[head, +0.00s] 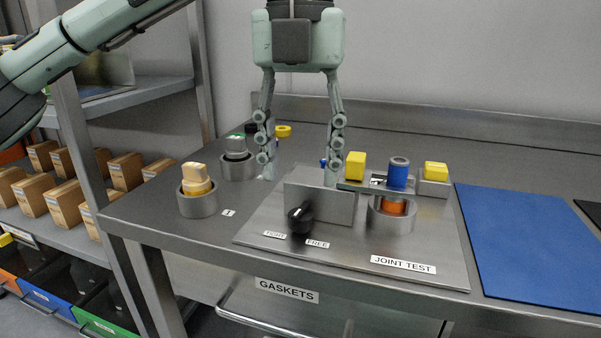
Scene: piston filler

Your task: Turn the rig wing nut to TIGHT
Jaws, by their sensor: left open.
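The wing nut (300,219) is a small black knob on the front of an upright grey plate (335,204) on the metal rig base (345,256). A TIGHT label (274,234) lies to its lower left and a FREE label (317,244) to its lower right. I cannot tell clearly which label it points to. My left gripper (299,176) hangs fingers down, open and empty, its tips around the height of the plate's top edge in the picture. Its fingers are apart from the nut. My right gripper is out of view.
A blue-topped fitting sits over an orange part in a metal cup (392,221), with yellow blocks (355,165) nearby. A blue mat (525,240) lies right. Shelves with boxes are far left.

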